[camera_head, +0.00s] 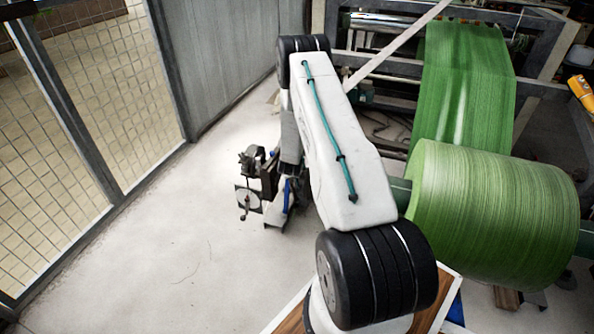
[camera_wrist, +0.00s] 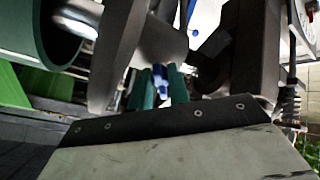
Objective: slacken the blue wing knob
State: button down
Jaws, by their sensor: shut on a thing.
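The blue wing knob (camera_wrist: 159,75) shows small in the middle of the wrist view, between two teal finger pads. My gripper (camera_wrist: 163,84) is shut on it, with a pad on either side. Much of the knob is hidden by the pads and the dark grey parts around them. In the head view, a blue piece (camera_head: 287,194) shows beside the end of my arm, but I cannot tell whether it is the knob. My gripper's fingertips cannot be made out there.
A large green roll (camera_head: 495,215) lies right of my arm, with a green web (camera_head: 465,85) running up into the machine frame. A mesh fence (camera_head: 80,130) and a grey panel (camera_head: 225,55) stand on the left. The pale floor (camera_head: 170,260) between is clear.

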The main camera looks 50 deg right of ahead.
dwell(0.4)
jog(key=c, duration=1.3)
grip_release()
jog(key=v, duration=0.8)
jog(key=shift+f, duration=0.1)
